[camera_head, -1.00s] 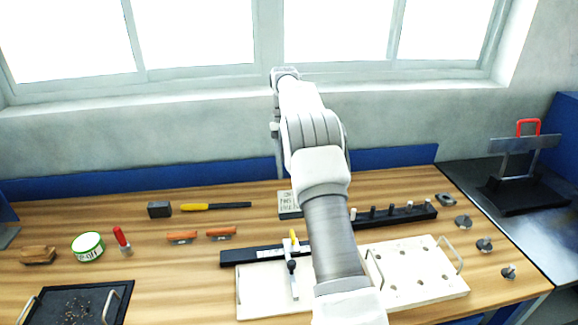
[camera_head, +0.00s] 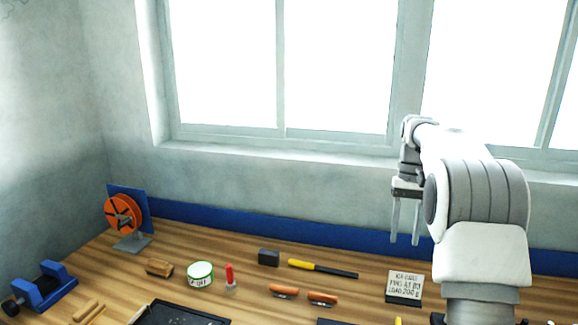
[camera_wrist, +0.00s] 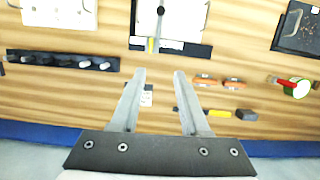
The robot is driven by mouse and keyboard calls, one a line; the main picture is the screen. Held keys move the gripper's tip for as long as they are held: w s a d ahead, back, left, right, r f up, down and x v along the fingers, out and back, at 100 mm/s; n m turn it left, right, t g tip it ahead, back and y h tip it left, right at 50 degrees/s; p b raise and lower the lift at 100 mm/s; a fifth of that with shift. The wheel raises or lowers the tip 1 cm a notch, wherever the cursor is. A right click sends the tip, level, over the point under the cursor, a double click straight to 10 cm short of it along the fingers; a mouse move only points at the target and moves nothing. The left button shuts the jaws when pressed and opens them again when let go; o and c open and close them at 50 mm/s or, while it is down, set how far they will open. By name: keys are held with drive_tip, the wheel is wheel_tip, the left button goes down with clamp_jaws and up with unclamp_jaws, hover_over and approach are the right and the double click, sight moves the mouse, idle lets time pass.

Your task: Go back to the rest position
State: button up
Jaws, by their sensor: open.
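My gripper (camera_head: 405,222) hangs above the back of the wooden workbench (camera_head: 190,242), in front of the wall below the window. Its two fingers point down, stand apart and hold nothing.
A yellow-handled tool (camera_head: 322,268), a dark block (camera_head: 268,257), two orange-handled tools (camera_head: 303,293), a green-rimmed tin (camera_head: 200,273) and an orange reel (camera_head: 122,214) stand on the bench. A black rack (camera_wrist: 62,61) with several pegs shows in the wrist view. The air around my gripper is clear.

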drive_tip(key=s+a+r+n+t, duration=0.1)
drive_tip(key=s+a+r+t, duration=0.1)
drive_tip(key=s+a+r, duration=0.35)
drive_tip(key=s+a+r+n+t, duration=0.1)
drive_tip(key=s+a+r+t, duration=0.15)
drive_tip(key=s, duration=0.65)
drive_tip(key=s+a+f+t, duration=0.1)
drive_tip(key=s+a+f, duration=0.1)
drive_tip(key=s, duration=0.5)
drive_tip(key=s+a+f+n+t, duration=0.1)
drive_tip(key=s+a+f+t, duration=0.1)
drive_tip(key=s, duration=0.5)
drive_tip(key=shift+s+a+f+h, duration=0.4)
drive_tip(key=shift+a+f, duration=0.1)
drive_tip(key=shift+f, duration=0.4)
